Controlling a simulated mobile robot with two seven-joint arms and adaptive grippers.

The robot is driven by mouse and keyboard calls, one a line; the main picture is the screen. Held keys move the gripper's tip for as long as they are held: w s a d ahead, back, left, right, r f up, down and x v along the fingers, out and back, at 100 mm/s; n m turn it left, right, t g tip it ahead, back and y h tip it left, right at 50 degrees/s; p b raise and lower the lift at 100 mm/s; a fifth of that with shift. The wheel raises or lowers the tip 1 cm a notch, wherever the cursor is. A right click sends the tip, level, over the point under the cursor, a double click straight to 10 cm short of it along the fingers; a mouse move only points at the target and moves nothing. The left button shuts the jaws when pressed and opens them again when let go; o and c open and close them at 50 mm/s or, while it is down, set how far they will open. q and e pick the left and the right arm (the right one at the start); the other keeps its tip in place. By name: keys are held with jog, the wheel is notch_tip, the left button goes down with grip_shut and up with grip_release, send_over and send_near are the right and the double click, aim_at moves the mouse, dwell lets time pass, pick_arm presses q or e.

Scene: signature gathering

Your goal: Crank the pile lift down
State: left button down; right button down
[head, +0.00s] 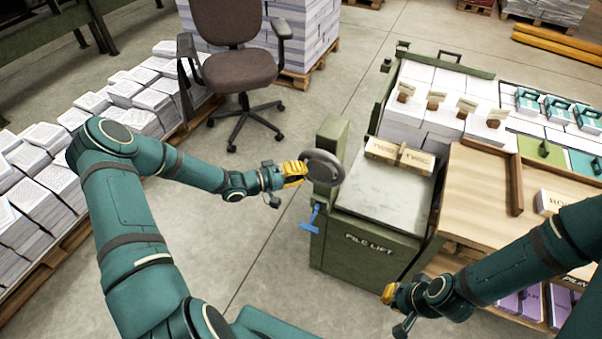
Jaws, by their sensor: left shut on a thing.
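The pile lift (370,244) is a green cabinet with a grey top plate, marked "PILE LIFT". A round grey crank wheel (322,168) sits on the green post at its left side. My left gripper (300,172), with yellow fingers, is at the left edge of the wheel and shut on it; the exact grip point is small in view. A blue lever (311,218) sticks out below the wheel. My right gripper (389,294) is low in front of the lift's right side, apart from it; its fingers are too small to read.
A wooden bench (480,191) adjoins on the right, with paper stacks (424,103) behind. An office chair (238,70) and a long row of paper piles (45,172) stand left. Floor between is clear.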

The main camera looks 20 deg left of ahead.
pick_arm(q)
jog(key=shift+a+f, duration=0.3)
jog(key=shift+a, duration=0.2)
jog(key=c, duration=0.8)
grip_release()
jog(key=shift+a, duration=0.1)
jog(key=shift+o, duration=0.2)
jog(key=shift+d, duration=0.25)
jog(key=v, duration=1.2)
jog(key=shift+s, duration=0.1)
